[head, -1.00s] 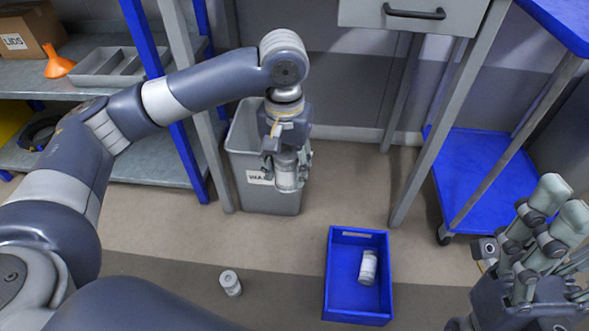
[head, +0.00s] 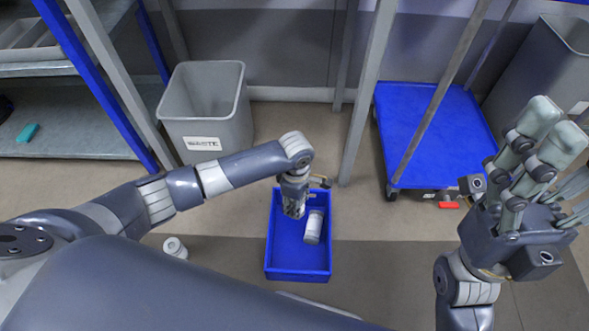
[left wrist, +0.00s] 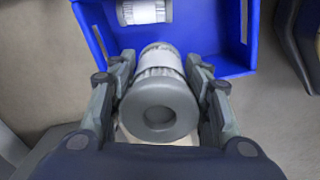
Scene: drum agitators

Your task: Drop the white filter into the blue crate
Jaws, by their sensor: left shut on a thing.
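My left gripper (head: 293,207) is shut on a white filter, a ribbed white cylinder with grey ends. The held filter (left wrist: 162,85) shows between the fingers in the left wrist view. In the head view it is mostly hidden by the gripper, which is over the back left part of the blue crate (head: 290,274). The crate's blue wall also shows in the left wrist view (left wrist: 97,32). A second white filter (head: 314,228) lies on its side in the crate. My right gripper (head: 560,150) is open and empty at the right, fingers pointing up.
Another white cylinder (head: 175,247) stands on the floor left of the crate. A grey waste bin (head: 207,107) stands behind. A blue flat cart (head: 440,125) is at the back right, and a metal shelf (head: 75,130) at the left.

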